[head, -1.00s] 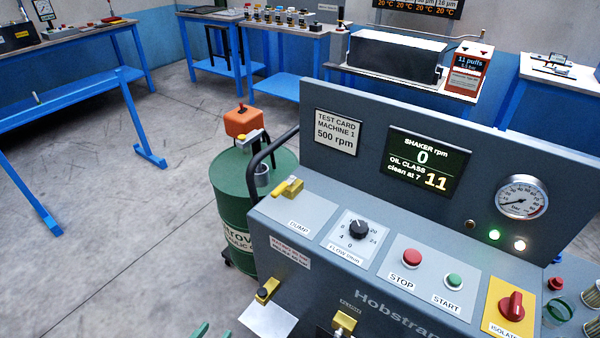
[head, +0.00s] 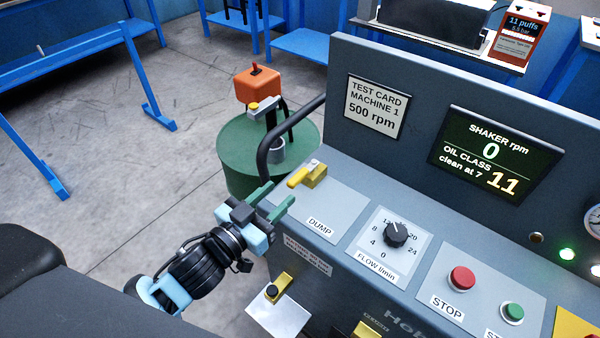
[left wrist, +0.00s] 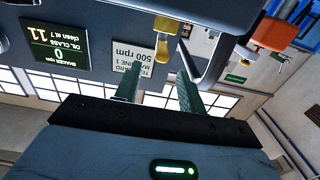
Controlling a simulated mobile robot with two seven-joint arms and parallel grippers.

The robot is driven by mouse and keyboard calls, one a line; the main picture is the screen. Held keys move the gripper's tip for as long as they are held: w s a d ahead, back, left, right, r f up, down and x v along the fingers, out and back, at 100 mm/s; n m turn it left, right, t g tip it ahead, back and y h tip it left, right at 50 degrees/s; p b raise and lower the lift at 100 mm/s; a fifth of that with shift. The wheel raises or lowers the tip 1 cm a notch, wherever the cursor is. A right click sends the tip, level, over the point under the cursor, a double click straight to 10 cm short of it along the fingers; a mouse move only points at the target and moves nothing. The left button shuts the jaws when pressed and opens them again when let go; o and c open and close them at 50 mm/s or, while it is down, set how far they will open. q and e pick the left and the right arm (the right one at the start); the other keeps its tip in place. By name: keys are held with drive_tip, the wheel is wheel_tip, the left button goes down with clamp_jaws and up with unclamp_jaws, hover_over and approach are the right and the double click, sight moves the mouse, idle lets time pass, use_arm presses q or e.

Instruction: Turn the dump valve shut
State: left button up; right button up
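The dump valve is a yellow lever (head: 300,178) on a yellow body, on the panel's left end above the DUMP label (head: 320,227). The lever points left in the head view. The lever also shows in the left wrist view (left wrist: 163,51), beyond the fingertips and roughly between them. My left gripper (head: 281,192) is open and empty, just left and in front of the lever, with a gap between its green fingers. In the left wrist view the fingers (left wrist: 158,70) stand apart with nothing between them. My right gripper is in neither view.
A green drum (head: 235,150) with an orange-topped pump (head: 257,88) stands to the left. The flow knob (head: 396,235) and red STOP button (head: 461,279) lie right. The display (head: 495,158) reads shaker 0, oil class 11.

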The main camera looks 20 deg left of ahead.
sight(289, 184)
use_arm(q)
drive_tip(key=shift+p+x, duration=0.3)
drive_tip(key=shift+x, duration=3.55)
drive_tip(key=shift+c, duration=0.4)
clamp_jaws()
